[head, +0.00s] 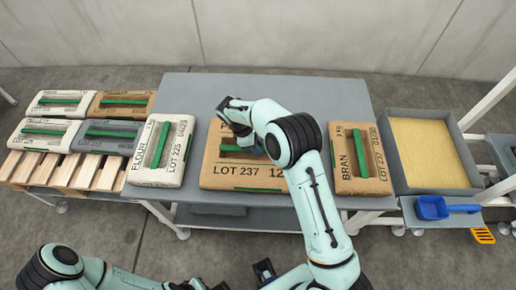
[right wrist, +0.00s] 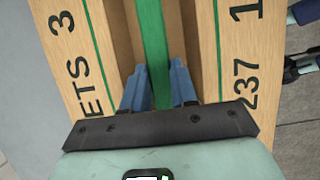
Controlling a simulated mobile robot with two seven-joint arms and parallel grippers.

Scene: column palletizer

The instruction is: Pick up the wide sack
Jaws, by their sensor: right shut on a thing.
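The wide sack (head: 212,168) is a broad tan sack marked "LOT 237", lying flat on the middle of the grey table. A green strap (right wrist: 152,35) runs along a recess in its top. My right gripper (head: 236,144) is over the sack, with the arm hiding part of its top and right side. In the right wrist view its blue fingers (right wrist: 158,88) are down in the recess on either side of the strap, shut on it. My left gripper (head: 200,286) is cut off at the bottom edge of the head view, away from the sack.
A white flour sack (head: 145,172) lies left of the wide sack and a brown bran sack (head: 351,183) right of it. Several sacks lie on a pallet (head: 82,172) at left. A bin of yellow grain (head: 448,190) and a blue scoop (head: 432,208) are at right.

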